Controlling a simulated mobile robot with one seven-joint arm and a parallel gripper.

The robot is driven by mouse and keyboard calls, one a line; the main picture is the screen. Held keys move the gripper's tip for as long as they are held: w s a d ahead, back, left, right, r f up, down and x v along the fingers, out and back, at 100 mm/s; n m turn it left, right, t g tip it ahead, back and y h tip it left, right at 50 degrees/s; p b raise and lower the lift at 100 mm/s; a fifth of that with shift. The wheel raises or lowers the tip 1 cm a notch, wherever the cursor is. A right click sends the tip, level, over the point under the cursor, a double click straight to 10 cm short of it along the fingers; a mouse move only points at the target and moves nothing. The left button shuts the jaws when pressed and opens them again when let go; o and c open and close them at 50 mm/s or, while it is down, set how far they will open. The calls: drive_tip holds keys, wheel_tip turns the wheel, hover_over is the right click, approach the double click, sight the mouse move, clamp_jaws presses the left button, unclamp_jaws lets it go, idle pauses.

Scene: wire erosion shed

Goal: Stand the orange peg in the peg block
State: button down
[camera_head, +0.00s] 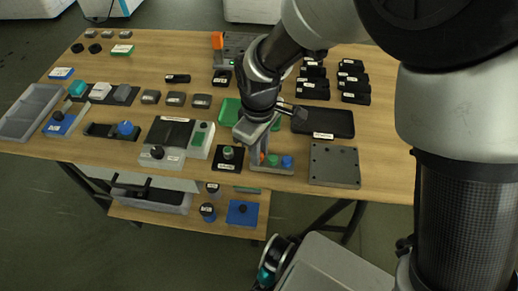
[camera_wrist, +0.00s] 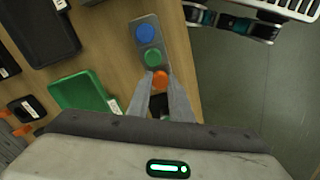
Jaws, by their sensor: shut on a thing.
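The grey peg block (camera_head: 272,170) stands near the front edge of the wooden table, and it also shows in the wrist view (camera_wrist: 137,27). A blue peg (camera_wrist: 145,33) and a green peg (camera_wrist: 152,57) stand in it. My gripper (camera_wrist: 160,78) is shut on the orange peg (camera_wrist: 161,81), whose round top shows between the fingertips. In the head view the orange peg (camera_head: 262,157) is over the left end of the block, partly behind my gripper (camera_head: 257,154). Its lower end is hidden, so I cannot tell whether it is seated.
A grey plate with holes (camera_head: 334,165) lies right of the block, and a black mat with a green-topped knob (camera_head: 228,153) lies left. A black tray (camera_head: 323,122) and a green tray (camera_wrist: 82,94) are behind. Beyond the front edge is a lower shelf.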

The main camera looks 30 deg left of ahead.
drive_tip(key=shift+f, duration=0.15)
drive_tip(key=c, duration=1.5)
unclamp_jaws()
drive_tip(key=shift+r+p, duration=2.6)
drive_tip(key=shift+r, duration=1)
